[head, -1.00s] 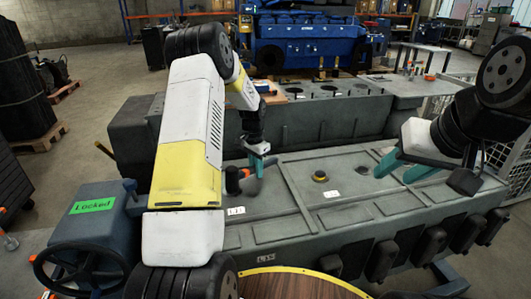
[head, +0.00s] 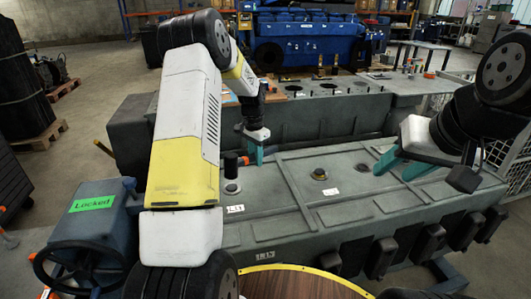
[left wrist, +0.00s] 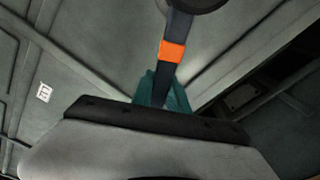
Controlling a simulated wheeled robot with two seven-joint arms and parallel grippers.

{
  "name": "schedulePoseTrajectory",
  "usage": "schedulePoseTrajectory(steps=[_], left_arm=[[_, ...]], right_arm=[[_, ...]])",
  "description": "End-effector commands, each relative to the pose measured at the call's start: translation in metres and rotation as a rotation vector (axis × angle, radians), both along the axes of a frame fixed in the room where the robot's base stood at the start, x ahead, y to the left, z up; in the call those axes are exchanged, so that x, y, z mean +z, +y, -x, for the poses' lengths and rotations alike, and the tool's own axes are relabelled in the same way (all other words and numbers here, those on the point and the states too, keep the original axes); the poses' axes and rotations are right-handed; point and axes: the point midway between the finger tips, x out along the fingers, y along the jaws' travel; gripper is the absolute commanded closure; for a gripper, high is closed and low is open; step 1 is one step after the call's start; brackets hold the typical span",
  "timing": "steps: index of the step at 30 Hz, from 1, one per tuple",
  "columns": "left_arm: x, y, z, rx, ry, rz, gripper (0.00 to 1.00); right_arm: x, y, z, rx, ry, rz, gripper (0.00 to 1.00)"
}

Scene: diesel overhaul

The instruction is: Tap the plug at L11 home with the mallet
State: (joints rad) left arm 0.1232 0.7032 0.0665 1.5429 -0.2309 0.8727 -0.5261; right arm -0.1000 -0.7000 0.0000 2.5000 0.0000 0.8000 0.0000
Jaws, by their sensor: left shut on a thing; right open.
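My left gripper (head: 256,156) is shut on the mallet's handle, and its teal fingers (left wrist: 165,90) show around the handle in the left wrist view. The mallet (head: 231,165) has a dark head and an orange band; its dark handle with the orange band (left wrist: 172,52) shows in the left wrist view. The mallet head hangs just above a round grey fitting (head: 232,187) on the engine cover, behind a small white label (head: 235,209). This seems to be the plug at L11; how deep it sits cannot be told. My right gripper (head: 401,164) is open and empty above the cover's right part.
The grey engine cover (head: 290,215) has a yellow-ringed fitting (head: 319,174) and a dark round port (head: 365,167) further right. A green "Locked" sign (head: 92,204) and a handwheel (head: 82,265) stand at left. A wooden round top (head: 290,285) is in front.

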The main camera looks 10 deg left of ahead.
Motion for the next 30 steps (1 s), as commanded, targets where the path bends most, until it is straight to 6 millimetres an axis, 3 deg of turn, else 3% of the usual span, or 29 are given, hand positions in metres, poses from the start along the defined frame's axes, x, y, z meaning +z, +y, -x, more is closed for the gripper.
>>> schedulePoseTrajectory(steps=[7, 21, 23, 27, 30], left_arm=[[0.012, 0.003, 0.003, 0.002, -0.083, 0.054, 1.0], [0.011, 0.003, 0.003, 0.001, -0.087, 0.057, 1.0], [0.005, 0.003, 0.004, 0.001, -0.086, 0.057, 1.0], [-0.034, 0.002, 0.005, 0.001, -0.08, 0.058, 1.0], [-0.051, 0.003, 0.004, 0.001, -0.084, 0.057, 1.0]], right_arm=[[0.0, 0.0, 0.0, 0.0, 0.0, 0.0, 0.57], [0.0, 0.0, 0.0, 0.0, 0.0, 0.0, 0.57], [0.0, 0.0, 0.0, 0.0, 0.0, 0.0, 0.57], [0.0, 0.0, 0.0, 0.0, 0.0, 0.0, 0.57], [0.0, 0.0, 0.0, 0.0, 0.0, 0.0, 0.57]])
